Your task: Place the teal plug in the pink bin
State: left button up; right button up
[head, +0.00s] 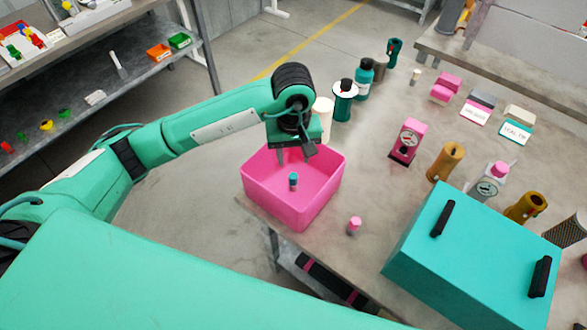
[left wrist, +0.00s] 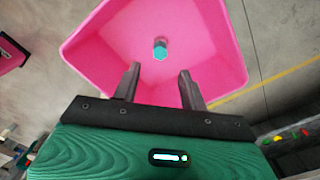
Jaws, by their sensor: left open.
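In the left wrist view the plug (left wrist: 160,48) shows against the floor of the pink bin (left wrist: 90,62), just beyond my fingertips. I cannot tell for sure whether its base rests on the bin floor. My left gripper (head: 294,158) is over the bin, pointing down. In the left wrist view its two fingers (left wrist: 159,70) stand apart with a clear gap and nothing between them. My right gripper is not in view.
A pink plug (head: 354,226) stands on the table just right of the bin. A teal case with black handles (head: 470,255), a pink gauge block (head: 408,142) and brass cylinders (head: 446,161) stand farther right. Teal bottles (head: 344,100) and a cream cylinder (head: 323,117) are behind the bin.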

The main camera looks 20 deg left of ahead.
pick_arm(q)
jog(key=shift+r, duration=1.7)
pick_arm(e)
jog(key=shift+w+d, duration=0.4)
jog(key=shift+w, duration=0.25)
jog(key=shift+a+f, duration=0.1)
